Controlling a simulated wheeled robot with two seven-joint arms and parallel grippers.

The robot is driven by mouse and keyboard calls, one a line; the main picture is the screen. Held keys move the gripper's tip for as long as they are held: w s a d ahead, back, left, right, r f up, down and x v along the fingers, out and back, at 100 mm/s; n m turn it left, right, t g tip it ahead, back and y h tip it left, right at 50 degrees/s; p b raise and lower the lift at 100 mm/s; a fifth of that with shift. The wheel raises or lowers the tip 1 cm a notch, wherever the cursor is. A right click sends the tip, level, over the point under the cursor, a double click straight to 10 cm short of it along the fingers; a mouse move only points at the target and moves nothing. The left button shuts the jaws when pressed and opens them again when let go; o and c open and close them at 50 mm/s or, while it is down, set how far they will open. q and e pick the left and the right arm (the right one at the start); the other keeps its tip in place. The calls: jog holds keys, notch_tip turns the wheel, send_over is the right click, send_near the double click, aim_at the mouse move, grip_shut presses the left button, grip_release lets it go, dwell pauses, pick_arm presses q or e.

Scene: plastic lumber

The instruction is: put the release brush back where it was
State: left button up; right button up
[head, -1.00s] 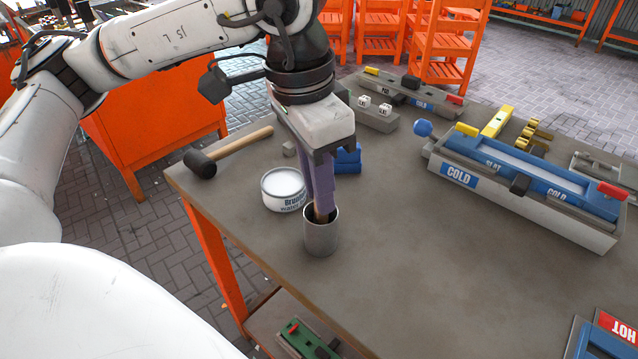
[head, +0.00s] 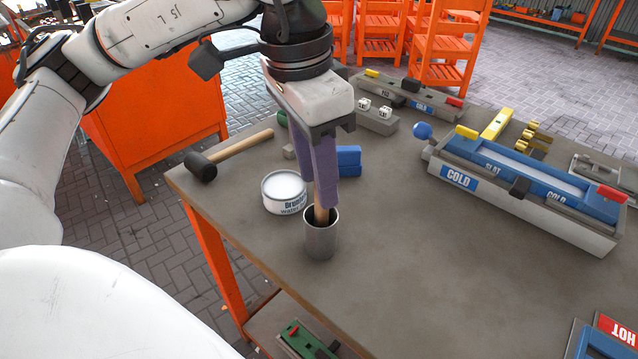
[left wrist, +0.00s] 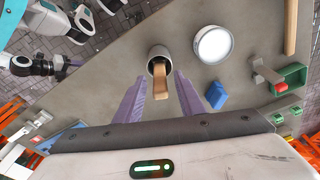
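The release brush stands in a grey metal cup (head: 321,240). Its wooden handle (head: 320,216) sticks up out of the cup and the bristle end is hidden. The handle (left wrist: 160,92) and the cup (left wrist: 154,53) also show in the left wrist view. My left gripper (head: 323,204) points down above the cup. Its two purple fingers are spread apart, with the handle's upper part between them and a gap on both sides in the left wrist view (left wrist: 159,80). My right gripper cannot be made out.
A white labelled tub (head: 283,193) stands close behind-left of the cup. A mallet (head: 237,148) lies at the table's left edge and a blue block (head: 348,160) lies behind. The blue-and-grey COLD mould (head: 520,185) is on the right. The tabletop front right of the cup is clear.

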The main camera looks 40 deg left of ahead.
pick_arm(q)
notch_tip(320, 180, up, 9)
jog(key=s+p, duration=0.1)
jog(key=shift+a, duration=0.25)
dwell(0.4)
